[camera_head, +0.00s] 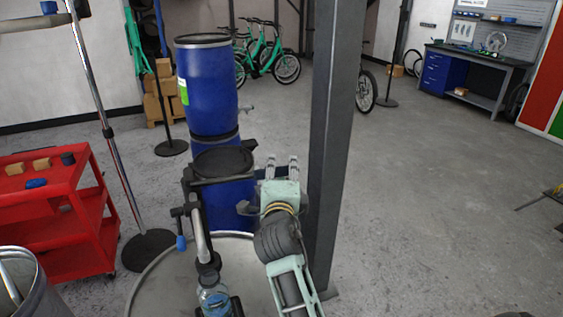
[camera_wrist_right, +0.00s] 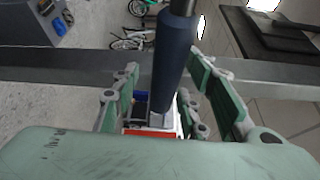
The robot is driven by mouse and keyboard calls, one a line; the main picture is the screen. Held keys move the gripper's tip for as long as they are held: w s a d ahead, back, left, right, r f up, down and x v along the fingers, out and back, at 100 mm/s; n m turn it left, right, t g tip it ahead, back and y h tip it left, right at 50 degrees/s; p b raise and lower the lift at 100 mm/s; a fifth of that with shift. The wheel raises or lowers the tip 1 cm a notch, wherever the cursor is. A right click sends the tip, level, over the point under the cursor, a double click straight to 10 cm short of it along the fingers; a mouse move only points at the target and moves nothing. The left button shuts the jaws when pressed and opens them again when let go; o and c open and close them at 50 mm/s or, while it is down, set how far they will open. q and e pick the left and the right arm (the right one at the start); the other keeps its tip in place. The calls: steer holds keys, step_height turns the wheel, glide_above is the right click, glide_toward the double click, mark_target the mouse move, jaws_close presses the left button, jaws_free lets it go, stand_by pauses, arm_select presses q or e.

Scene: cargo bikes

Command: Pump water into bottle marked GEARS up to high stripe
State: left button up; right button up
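A clear bottle with a blue label (camera_head: 214,301) stands at the bottom of the head view on a round grey drum lid (camera_head: 155,290), under a grey hand pump (camera_head: 200,240). Its marking and stripes are too small to read, and its lower part is cut off. The pump has a side lever with a blue grip (camera_head: 181,243). My right gripper (camera_head: 281,160) is right of the pump, pointing away, with its fingers apart. In the right wrist view a dark blue cylinder (camera_wrist_right: 176,60) shows between the open fingers (camera_wrist_right: 165,85); contact cannot be told.
A grey column (camera_head: 335,140) rises close right of my right gripper. Stacked blue barrels (camera_head: 207,90) stand behind the pump. A red cart (camera_head: 60,220) and a stand pole (camera_head: 100,110) are on the left. The floor right of the column is mostly clear.

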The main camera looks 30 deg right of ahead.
steer(key=shift+w+r, duration=0.1)
steer(key=shift+a, duration=0.1)
steer(key=shift+a+r, duration=0.15)
steer(key=shift+c, duration=1.3)
steer(key=c, duration=0.4)
steer(key=shift+c, duration=0.8)
arm_select(q)
steer(key=shift+s+a, duration=0.15)
steer(key=shift+a, duration=0.25)
arm_select(e)
jaws_close()
